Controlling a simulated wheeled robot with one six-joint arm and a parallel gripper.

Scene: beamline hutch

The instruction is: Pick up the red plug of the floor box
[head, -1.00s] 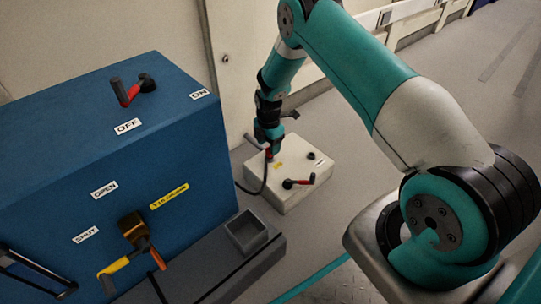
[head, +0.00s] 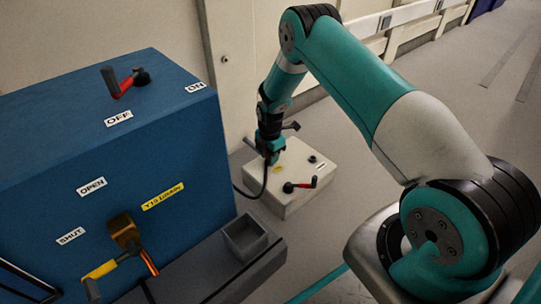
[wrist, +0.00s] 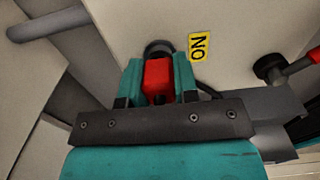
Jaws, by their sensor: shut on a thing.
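The white floor box (head: 296,203) stands on the floor to the right of the blue cabinet. My gripper (head: 270,157) is at the left part of its top. In the wrist view my gripper (wrist: 159,82) is shut on the red plug (wrist: 158,76), with a teal finger on each side. A dark round socket (wrist: 158,48) shows just beyond the plug; I cannot tell whether the plug is still seated in it. In the head view the plug is mostly hidden by the gripper, and a black cable (head: 262,185) hangs from there.
A red-and-black lever (head: 300,185) sits on the floor box; it also shows in the wrist view (wrist: 272,68). A yellow label (wrist: 199,46) is beside the socket. The blue cabinet (head: 150,180) with levers and a grey open bin (head: 246,235) are close on the left. Floor at right is clear.

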